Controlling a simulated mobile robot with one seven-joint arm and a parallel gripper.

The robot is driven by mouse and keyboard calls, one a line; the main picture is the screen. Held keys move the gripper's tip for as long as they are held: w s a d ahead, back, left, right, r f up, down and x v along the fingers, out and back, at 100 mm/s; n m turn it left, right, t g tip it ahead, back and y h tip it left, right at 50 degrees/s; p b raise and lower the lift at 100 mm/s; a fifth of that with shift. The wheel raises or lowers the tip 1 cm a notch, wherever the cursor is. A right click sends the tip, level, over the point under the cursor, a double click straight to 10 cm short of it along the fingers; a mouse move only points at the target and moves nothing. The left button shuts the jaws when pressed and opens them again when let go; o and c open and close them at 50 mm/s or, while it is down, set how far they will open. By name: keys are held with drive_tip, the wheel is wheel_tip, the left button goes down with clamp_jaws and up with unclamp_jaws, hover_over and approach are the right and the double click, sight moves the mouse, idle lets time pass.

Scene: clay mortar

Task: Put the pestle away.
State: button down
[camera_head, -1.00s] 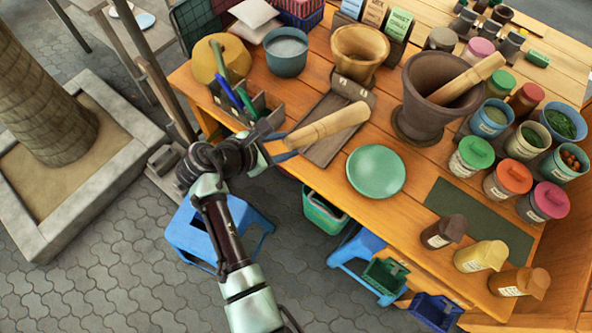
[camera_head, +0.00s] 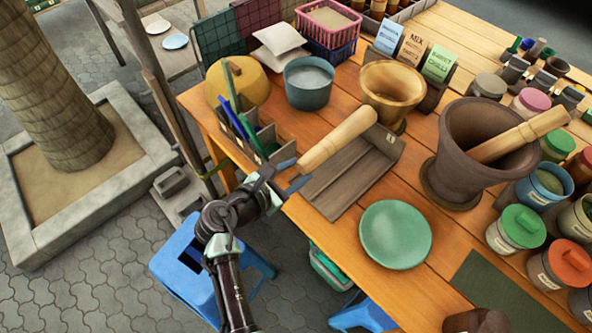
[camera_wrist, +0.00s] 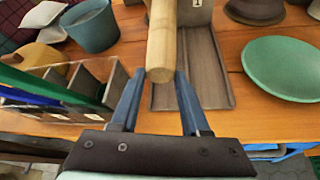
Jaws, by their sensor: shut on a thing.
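A pale wooden pestle (camera_head: 338,138) is held at its near end by my gripper (camera_head: 289,174), which is shut on it. In the wrist view the pestle (camera_wrist: 162,42) points away between the two blue fingers (camera_wrist: 157,90). It appears above a dark wooden tray (camera_head: 352,185) with a small label at its far end; the tray also shows in the wrist view (camera_wrist: 212,75). I cannot tell whether the pestle touches the tray. A second pestle (camera_head: 518,134) leans inside the large dark mortar (camera_head: 457,175).
A divided holder with pens (camera_head: 262,140) stands close to the left of my gripper. A green plate (camera_head: 396,235) lies right of the tray. A tan mortar (camera_head: 392,90) and a teal pot (camera_head: 308,85) stand behind. Lidded jars crowd the right.

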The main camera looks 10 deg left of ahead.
wheel_tip(320, 180, down, 3)
drive_tip(key=b, duration=0.3)
drive_tip(key=shift+f, duration=0.15)
drive_tip(key=shift+w+f+b, duration=0.1)
drive_tip(key=shift+f+b, duration=1)
drive_tip(key=shift+f, duration=0.75)
